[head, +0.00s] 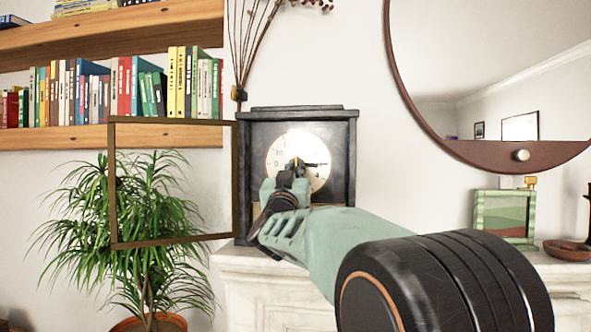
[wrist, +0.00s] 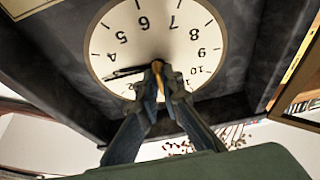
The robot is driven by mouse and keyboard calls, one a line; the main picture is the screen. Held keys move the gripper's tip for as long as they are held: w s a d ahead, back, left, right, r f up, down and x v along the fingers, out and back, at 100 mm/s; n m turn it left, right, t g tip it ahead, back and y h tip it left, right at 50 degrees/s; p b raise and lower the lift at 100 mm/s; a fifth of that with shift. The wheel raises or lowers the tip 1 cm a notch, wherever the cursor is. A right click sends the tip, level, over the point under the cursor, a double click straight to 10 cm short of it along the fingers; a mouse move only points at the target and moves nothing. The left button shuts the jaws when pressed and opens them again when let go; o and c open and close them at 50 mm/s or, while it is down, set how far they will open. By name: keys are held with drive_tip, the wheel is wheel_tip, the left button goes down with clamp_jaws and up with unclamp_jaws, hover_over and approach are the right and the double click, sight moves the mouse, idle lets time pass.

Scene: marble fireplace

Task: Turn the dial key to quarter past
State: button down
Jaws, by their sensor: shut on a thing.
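The clock (head: 347,150) has a dark case and stands on the mantel. Its pale round dial (head: 283,150) faces me and shows upside down in the wrist view (wrist: 152,45). My gripper (head: 294,172) is in front of the dial's middle. In the wrist view my gripper (wrist: 161,80) has its fingertips closed on the small gold dial key (wrist: 157,69) at the dial's centre. The fingers hide part of the dial, and any other hand is not visible.
The clock's framed glass door (head: 112,190) stands open to the left, in front of a leafy plant (head: 150,200). Bookshelves (head: 110,137) are at upper left.

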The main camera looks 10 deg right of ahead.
drive_tip(key=shift+s+d+r, duration=0.1)
drive_tip(key=shift+r, duration=0.35)
drive_tip(key=c, duration=2.4)
unclamp_jaws()
drive_tip(key=o, duration=0.3)
drive_tip(key=shift+w+f, duration=0.15)
drive_tip(key=shift+w, duration=0.05)
drive_tip(key=shift+f, duration=0.1)
drive_tip(key=shift+f, duration=0.15)
drive_tip(key=v, duration=1.2)
